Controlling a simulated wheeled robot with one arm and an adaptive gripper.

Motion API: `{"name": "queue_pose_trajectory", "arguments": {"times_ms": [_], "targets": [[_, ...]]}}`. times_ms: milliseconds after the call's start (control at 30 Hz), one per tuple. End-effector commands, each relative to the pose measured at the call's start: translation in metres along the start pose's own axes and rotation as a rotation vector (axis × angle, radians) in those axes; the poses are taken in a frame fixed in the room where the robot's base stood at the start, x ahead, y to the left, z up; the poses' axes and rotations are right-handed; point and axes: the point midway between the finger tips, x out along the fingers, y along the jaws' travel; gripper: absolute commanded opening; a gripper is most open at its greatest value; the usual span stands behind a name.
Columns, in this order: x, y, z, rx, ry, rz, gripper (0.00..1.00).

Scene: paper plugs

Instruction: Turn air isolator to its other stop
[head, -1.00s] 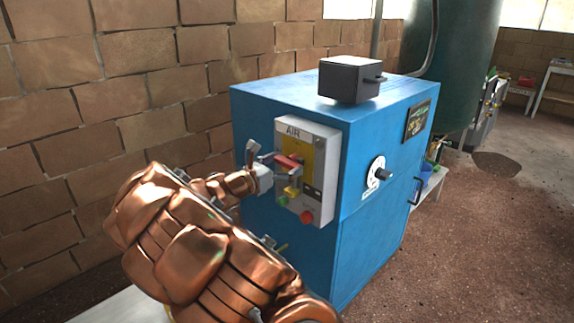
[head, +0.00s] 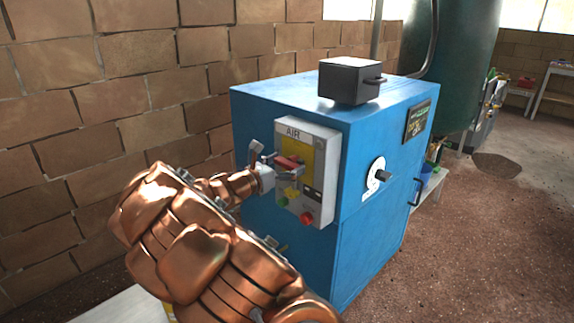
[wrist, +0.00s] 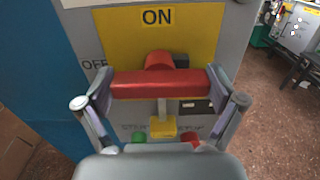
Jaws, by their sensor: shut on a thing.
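The air isolator is a red bar handle (wrist: 160,88) on a yellow plate (wrist: 200,32). The plate reads ON above the handle, and an OFF label (wrist: 94,63) is at the left. The bar lies level across the wrist view, with a round red hub behind it. My gripper (wrist: 160,80) is shut on the bar, one finger at each end. In the head view the handle (head: 287,162) shows on the grey AIR panel (head: 324,165), with my gripper partly covering it.
A yellow tab (wrist: 163,128) hangs below the handle. A green button (head: 281,201) and a red button (head: 306,218) are lower on the panel. The blue cabinet (head: 350,230) carries a dark box (head: 350,80) on top and a dial (head: 376,178) on its right face.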

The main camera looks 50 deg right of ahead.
Motion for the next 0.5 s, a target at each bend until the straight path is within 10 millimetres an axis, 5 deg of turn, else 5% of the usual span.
{"name": "queue_pose_trajectory", "arguments": {"times_ms": [500], "targets": [[0.0005,-0.0007,-0.0019,0.284,-0.002,0.001,0.59]]}}
